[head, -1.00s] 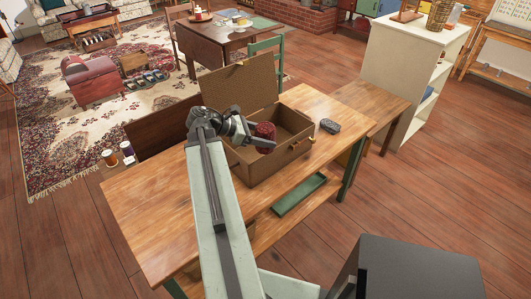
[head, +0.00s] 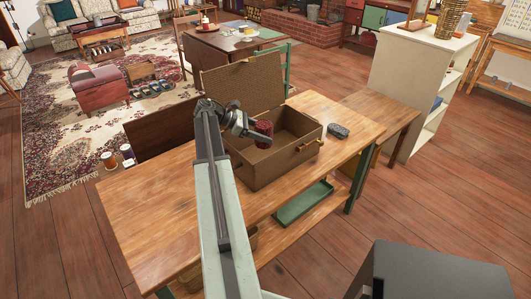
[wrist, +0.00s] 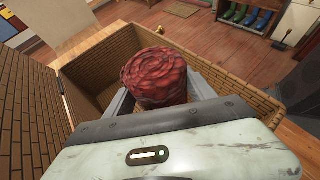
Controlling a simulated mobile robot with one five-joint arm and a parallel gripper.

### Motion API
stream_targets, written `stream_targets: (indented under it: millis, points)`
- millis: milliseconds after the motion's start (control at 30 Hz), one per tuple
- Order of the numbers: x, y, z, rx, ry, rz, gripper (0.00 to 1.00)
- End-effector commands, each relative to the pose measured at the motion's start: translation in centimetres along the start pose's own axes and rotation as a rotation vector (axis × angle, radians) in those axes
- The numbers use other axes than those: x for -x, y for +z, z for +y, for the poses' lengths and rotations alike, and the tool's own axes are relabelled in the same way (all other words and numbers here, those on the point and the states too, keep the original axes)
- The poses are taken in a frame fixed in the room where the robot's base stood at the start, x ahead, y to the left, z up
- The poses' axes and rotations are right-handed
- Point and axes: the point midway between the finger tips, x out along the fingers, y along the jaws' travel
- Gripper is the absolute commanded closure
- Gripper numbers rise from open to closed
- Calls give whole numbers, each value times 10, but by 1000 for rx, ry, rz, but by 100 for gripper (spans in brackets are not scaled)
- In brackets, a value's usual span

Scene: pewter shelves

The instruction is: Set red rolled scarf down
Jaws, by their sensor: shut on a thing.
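The red rolled scarf (head: 263,131) is held in my gripper (head: 255,133), above the left part of the open brown woven case. In the wrist view the scarf (wrist: 154,79) sits between the two grey fingers, its coiled end facing the camera, with the case's walls around it. My gripper (wrist: 155,95) is shut on it. The brown case (head: 270,168) stands on the wooden table with its lid (head: 243,90) raised at the back. Whether the scarf's underside touches the case floor is hidden.
A dark grey oval object (head: 338,131) lies on the wooden table (head: 160,220), right of the case. A lower wooden table (head: 385,112) and a white shelf unit (head: 408,85) stand further right. A green tray (head: 302,203) sits on the shelf below. The table's left part is clear.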

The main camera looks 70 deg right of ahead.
Motion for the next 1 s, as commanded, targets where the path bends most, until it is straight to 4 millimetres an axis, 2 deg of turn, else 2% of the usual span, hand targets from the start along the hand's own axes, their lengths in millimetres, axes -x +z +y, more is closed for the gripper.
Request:
stream_targets:
  millis: [33,200,400,667,1000]
  points:
    - [-6,-10,0,0,0,-1,82]
    - [-7,-12,0,0,0,-1,82]
    - [-23,-41,0,0,0,-1,82]
    - [-22,-38,0,-1,-1,-1,82]
    - [-28,-48,0,-1,-1,-1,82]
